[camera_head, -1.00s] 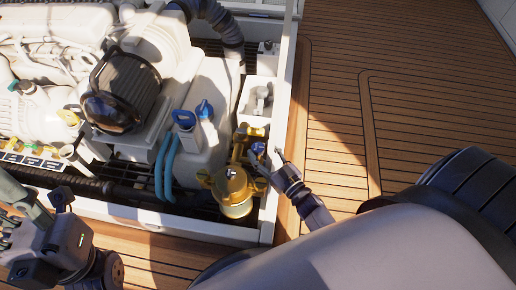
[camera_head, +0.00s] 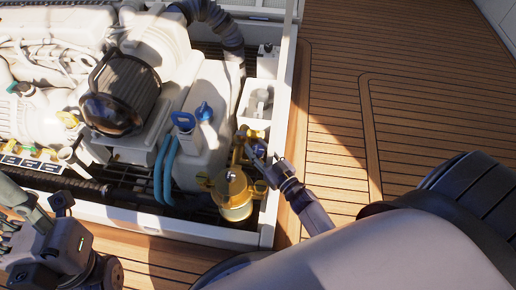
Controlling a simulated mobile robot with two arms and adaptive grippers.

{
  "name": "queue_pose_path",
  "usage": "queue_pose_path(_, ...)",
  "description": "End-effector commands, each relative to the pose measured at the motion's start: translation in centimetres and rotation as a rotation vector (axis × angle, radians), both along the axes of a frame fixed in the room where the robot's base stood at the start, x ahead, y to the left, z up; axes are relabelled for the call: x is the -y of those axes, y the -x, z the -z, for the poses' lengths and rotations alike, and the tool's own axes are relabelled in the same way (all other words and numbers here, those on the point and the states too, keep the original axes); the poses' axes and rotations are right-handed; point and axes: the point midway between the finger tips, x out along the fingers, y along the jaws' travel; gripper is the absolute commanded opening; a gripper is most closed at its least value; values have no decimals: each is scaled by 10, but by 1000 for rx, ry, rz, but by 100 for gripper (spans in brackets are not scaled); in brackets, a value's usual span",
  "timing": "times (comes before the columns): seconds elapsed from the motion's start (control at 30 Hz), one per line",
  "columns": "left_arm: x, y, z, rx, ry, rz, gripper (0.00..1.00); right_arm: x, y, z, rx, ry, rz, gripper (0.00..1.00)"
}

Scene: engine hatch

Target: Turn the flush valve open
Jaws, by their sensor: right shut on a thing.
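A brass strainer body (camera_head: 236,195) stands in the near right corner of the engine hatch, with brass fittings (camera_head: 243,134) behind it. The flush valve's small handle is at these fittings, mostly hidden by my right gripper (camera_head: 256,158). My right gripper reaches over the hatch's right edge and is shut on the handle. My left gripper (camera_head: 12,238) is at the lower left, partly cut off by the picture's edge, outside the hatch and far from the valve. Its jaws do not show clearly.
A white engine with a dark round filter (camera_head: 120,95) fills the hatch's left. Blue hoses (camera_head: 164,170) and a white tank with blue caps (camera_head: 205,112) stand beside the strainer. The white hatch rim (camera_head: 180,228) borders it. Wooden deck (camera_head: 335,110) is clear at right.

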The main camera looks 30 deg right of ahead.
Motion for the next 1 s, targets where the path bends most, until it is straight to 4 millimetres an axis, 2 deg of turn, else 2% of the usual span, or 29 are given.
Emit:
queue_pose_path(0.3,0,0,0,0,0,0,42,0,0,0,0,0,1,5)
queue_pose_path(0.67,0,0,-5,0,0,-1,42,2,0,0,-2,5,-74,5)
queue_pose_path(1.0,0,0,-8,0,0,-1,42,4,0,1,-3,11,-339,5)
